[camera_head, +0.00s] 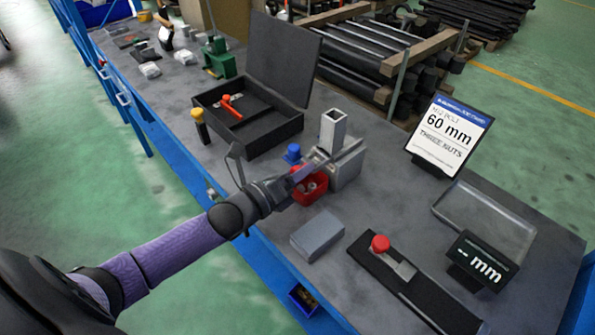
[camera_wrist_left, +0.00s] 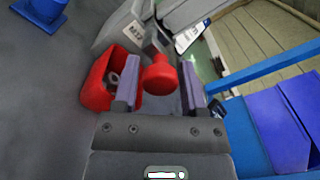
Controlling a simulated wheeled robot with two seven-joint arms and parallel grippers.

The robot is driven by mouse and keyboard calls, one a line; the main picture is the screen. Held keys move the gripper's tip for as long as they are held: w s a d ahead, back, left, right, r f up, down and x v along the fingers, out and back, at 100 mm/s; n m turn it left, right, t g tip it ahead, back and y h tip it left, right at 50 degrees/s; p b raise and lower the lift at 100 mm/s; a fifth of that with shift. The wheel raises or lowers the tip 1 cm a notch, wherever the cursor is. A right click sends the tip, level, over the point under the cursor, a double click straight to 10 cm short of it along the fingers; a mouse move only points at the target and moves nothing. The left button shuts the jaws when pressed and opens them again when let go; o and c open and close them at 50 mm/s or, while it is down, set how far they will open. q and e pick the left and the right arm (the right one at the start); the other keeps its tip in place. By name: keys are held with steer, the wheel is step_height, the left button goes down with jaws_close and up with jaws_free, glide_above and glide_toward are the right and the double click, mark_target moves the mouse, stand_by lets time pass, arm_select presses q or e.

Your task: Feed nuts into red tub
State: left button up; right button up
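The red tub (camera_head: 322,184) stands on the bench at the foot of a grey feeder (camera_head: 348,166) with a square upright chute. Grey nuts (camera_head: 311,187) lie inside it; I cannot count them surely. The tub also shows in the left wrist view (camera_wrist_left: 97,83), left of my fingers. My left gripper (camera_wrist_left: 161,85) is open, its two purple fingers apart on either side of a red knob (camera_wrist_left: 160,76) at the feeder, with gaps visible. In the head view my left gripper (camera_head: 312,175) is over the tub and partly hides it. My right gripper is not in view.
A blue piece (camera_head: 292,154) stands beside the feeder. A grey block (camera_head: 317,235), a black slide with a red knob (camera_head: 380,243), a "-- mm" display (camera_head: 482,262), an empty tray (camera_head: 485,222) and a "60 mm, three nuts" sign (camera_head: 447,135) are right. An open case (camera_head: 250,133) is behind.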

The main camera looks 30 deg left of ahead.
arm_select(q)
jaws_close()
stand_by(1.1)
